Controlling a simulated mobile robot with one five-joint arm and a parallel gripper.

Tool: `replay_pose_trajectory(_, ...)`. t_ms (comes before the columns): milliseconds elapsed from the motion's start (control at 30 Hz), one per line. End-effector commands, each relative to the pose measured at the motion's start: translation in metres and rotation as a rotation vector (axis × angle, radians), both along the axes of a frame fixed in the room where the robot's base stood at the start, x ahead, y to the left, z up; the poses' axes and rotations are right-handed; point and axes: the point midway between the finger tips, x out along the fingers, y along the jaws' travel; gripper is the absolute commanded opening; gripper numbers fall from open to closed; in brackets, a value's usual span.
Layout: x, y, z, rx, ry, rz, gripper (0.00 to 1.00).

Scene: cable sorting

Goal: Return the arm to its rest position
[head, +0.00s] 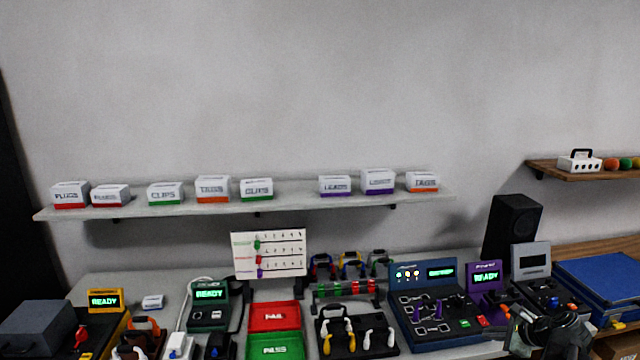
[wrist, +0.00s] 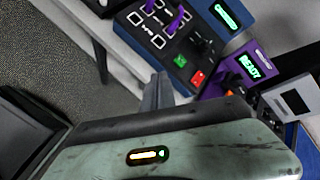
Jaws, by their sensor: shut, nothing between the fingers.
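My gripper (wrist: 156,92) shows in the wrist view with its narrow dark fingers together and nothing between them. Its worn grey-green housing, with a small lit indicator, fills the lower part of that view. The fingers stand in front of the table edge, beside the blue test panel (wrist: 165,30) with its green and red buttons. In the head view, part of my arm shows at the bottom right, in front of the equipment there; its fingertips are hard to make out.
The table holds a blue panel (head: 434,300), a purple READY unit (head: 485,278), a red FAIL tray (head: 274,316) and a green PASS tray (head: 274,347). A black speaker (head: 511,228) and a blue case (head: 604,280) stand at right. A shelf (head: 290,207) carries labelled boxes.

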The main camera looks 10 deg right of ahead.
Motion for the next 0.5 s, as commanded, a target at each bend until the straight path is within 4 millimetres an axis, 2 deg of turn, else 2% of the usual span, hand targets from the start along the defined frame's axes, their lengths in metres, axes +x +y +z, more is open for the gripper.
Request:
replay_pose_trajectory(167,0.028,0.034,0.0,0.0,0.0,0.066,0.0)
replay_pose_trajectory(267,0.047,0.062,0.0,0.0,0.0,0.115,0.0)
replay_pose_trajectory(367,0.066,0.095,-0.001,-0.001,0.001,0.173,0.0)
replay_pose_trajectory(467,0.086,0.139,-0.003,-0.011,0.012,0.246,0.0)
replay_pose_trajectory(500,0.094,0.16,-0.004,-0.017,0.021,0.282,0.0)
